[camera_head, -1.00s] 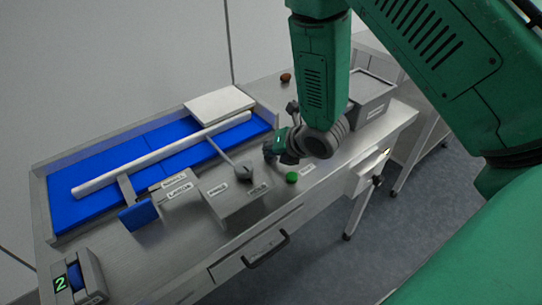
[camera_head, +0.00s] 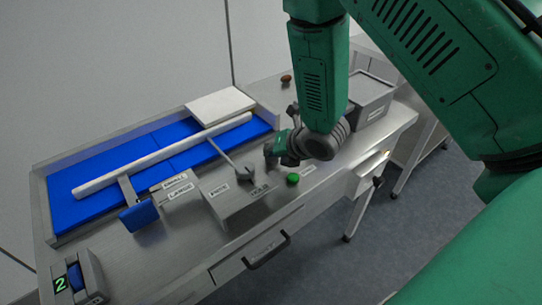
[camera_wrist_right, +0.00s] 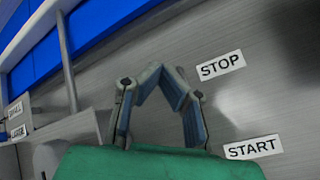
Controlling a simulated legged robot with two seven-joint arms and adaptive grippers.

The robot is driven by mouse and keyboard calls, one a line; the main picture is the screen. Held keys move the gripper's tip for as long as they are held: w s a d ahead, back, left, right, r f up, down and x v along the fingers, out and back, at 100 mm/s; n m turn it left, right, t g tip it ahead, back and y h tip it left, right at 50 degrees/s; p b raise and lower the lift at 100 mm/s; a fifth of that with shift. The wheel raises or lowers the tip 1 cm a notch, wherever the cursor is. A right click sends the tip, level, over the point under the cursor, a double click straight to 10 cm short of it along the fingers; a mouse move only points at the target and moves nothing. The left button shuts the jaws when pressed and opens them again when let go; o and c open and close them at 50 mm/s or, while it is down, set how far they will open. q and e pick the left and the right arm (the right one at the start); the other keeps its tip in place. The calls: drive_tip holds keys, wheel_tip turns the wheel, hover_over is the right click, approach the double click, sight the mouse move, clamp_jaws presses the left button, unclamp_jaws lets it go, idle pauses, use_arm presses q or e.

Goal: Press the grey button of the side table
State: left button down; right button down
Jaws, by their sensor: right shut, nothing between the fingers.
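My right gripper (camera_head: 274,153) hangs over the steel table between the lever box and the grey bin. In the right wrist view its two fingers (camera_wrist_right: 158,76) converge at their tips, shut and empty. The bare metal surface lies beyond them, with a STOP label (camera_wrist_right: 221,66) and a START label (camera_wrist_right: 253,148) to their right. A green button (camera_head: 293,178) stands just in front of the gripper, apart from it. I cannot make out a grey button in either view; the gripper and wrist hide part of the tabletop. My left gripper is not in view.
A box (camera_head: 232,207) with a lever (camera_head: 243,172) stands left of the gripper. Behind it is a blue belt (camera_head: 100,200) with a white bar (camera_head: 160,155). A grey bin (camera_head: 368,97) and a brown date-like object (camera_head: 286,79) lie behind my arm. A drawer handle (camera_head: 267,252) protrudes in front.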

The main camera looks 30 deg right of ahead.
drive_tip(key=shift+d+r+p, duration=0.25)
drive_tip(key=shift+r+p, duration=0.2)
drive_tip(key=shift+r, duration=0.3)
wheel_tip(320, 180, up, 5)
drive_tip(key=p, duration=0.4)
idle(0.7)
